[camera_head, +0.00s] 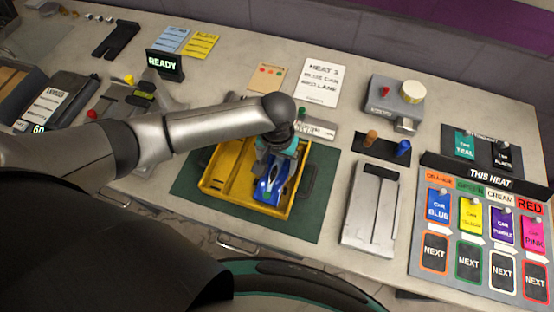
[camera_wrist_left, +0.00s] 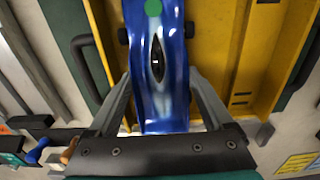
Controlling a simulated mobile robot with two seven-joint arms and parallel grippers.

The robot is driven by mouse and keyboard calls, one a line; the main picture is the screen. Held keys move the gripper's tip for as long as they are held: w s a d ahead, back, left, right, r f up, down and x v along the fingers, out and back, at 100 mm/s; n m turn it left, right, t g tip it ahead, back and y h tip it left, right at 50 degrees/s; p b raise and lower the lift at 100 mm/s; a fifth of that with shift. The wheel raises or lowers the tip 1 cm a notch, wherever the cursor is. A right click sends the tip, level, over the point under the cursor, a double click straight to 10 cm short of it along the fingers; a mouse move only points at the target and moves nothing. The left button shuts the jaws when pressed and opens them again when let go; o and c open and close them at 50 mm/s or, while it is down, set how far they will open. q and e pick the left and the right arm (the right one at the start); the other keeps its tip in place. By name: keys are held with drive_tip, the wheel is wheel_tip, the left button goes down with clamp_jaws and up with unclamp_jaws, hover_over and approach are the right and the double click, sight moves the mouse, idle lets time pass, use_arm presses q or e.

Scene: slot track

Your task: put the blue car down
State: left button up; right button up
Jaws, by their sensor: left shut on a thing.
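The blue car (camera_head: 268,190) has a dark cockpit, white marks and a green spot on its body. It is in or just over the right part of the yellow tray (camera_head: 225,171). I cannot tell whether it touches the tray floor. My left gripper (camera_head: 277,158) comes from above and is shut on the car. In the left wrist view the fingers (camera_wrist_left: 160,84) lie along both sides of the blue car (camera_wrist_left: 157,62), with the yellow tray (camera_wrist_left: 225,45) beneath. The gripper hides the car's rear in the head view. My right gripper is not in view.
The tray sits on a dark green mat (camera_head: 318,205). A grey slotted block (camera_head: 370,210) stands to its right, with orange and blue pegs (camera_head: 387,147) behind. The "THIS HEAT" board (camera_head: 485,180) holds coloured car cards at right. A "HEAT 1" card (camera_head: 320,82) lies behind.

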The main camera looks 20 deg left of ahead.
sight(277, 164)
use_arm(q)
drive_tip(key=o, duration=1.3)
drive_tip(key=shift+f, duration=0.1)
wheel_tip(277, 164, up, 13)
drive_tip(key=shift+r+p, duration=0.1)
drive_tip(key=shift+p, duration=0.95)
drive_tip(key=shift+s, duration=0.1)
